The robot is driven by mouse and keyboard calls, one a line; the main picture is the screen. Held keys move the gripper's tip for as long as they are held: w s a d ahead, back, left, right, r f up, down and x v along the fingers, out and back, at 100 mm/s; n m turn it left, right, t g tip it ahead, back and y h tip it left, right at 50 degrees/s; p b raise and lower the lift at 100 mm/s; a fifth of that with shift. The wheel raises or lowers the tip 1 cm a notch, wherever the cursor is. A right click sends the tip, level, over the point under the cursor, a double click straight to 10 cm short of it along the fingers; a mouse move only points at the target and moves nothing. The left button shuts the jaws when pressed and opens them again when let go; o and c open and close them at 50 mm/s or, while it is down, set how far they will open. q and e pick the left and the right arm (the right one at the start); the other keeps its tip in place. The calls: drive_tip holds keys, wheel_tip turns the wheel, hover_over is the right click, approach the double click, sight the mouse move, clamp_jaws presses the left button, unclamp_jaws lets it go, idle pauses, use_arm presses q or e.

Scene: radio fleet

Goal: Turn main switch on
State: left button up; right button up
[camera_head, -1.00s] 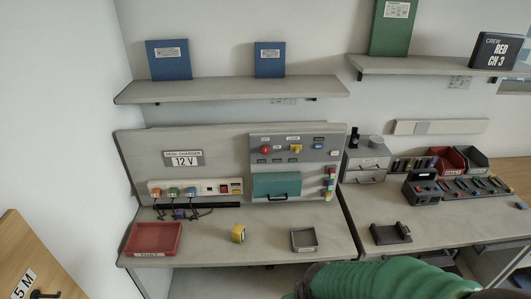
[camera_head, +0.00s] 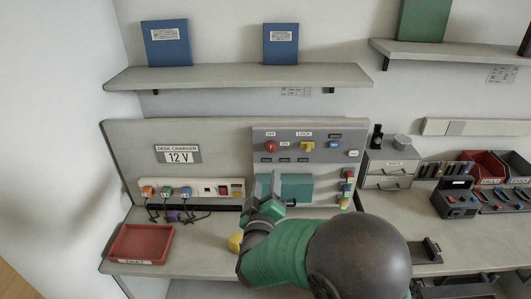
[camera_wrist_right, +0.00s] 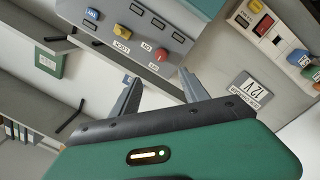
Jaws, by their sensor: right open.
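A grey control panel (camera_head: 345,140) on the desk's back board carries a red knob (camera_head: 271,146) near OFF and ON labels, and a yellow knob (camera_head: 307,146) labelled LOCK. The red knob also shows in the right wrist view (camera_wrist_right: 161,54), beyond the fingers. A white strip (camera_head: 192,195) left of the panel has a red switch (camera_head: 224,190), also in the right wrist view (camera_wrist_right: 264,25). Which one is the main switch cannot be read. My right gripper (camera_head: 266,180) is open and empty, below the red knob and apart from it. My left gripper is out of view.
A teal box (camera_head: 298,188) sits behind my right gripper. A red tray (camera_head: 142,244) lies at the desk's left. A yellow object (camera_head: 235,241) is partly hidden by my arm. A shelf (camera_head: 240,77) with blue binders runs above.

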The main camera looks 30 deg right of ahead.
sight(275, 150)
drive_tip(key=x, duration=1)
drive_tip(key=d+f+p+x, duration=0.1)
drive_tip(key=x, duration=0.4)
drive_tip(key=shift+s+d, duration=0.1)
drive_tip(key=shift+d, duration=0.2)
drive_tip(key=shift+w, duration=0.25)
drive_tip(key=a, duration=0.2)
drive_tip(key=shift+w+a+r, duration=0.25)
drive_tip(key=shift+a+r, duration=0.25)
drive_tip(key=shift+a, duration=0.05)
drive_tip(key=shift+c, duration=1.7)
drive_tip(key=shift+s+d+f, duration=0.1)
drive_tip(key=shift+d, duration=0.4)
drive_tip(key=shift+s+d+f, duration=0.1)
drive_tip(key=shift+d+f, duration=0.05)
drive_tip(key=shift+d, duration=0.35)
drive_tip(key=c, duration=0.5)
drive_tip(key=shift+d, duration=0.15)
drive_tip(key=shift+c, duration=1.2)
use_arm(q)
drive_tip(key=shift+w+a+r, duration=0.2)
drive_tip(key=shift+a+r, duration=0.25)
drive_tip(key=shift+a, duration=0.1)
use_arm(e)
drive_tip(key=shift+w+a, duration=0.15)
drive_tip(key=shift+a, duration=0.25)
clamp_jaws()
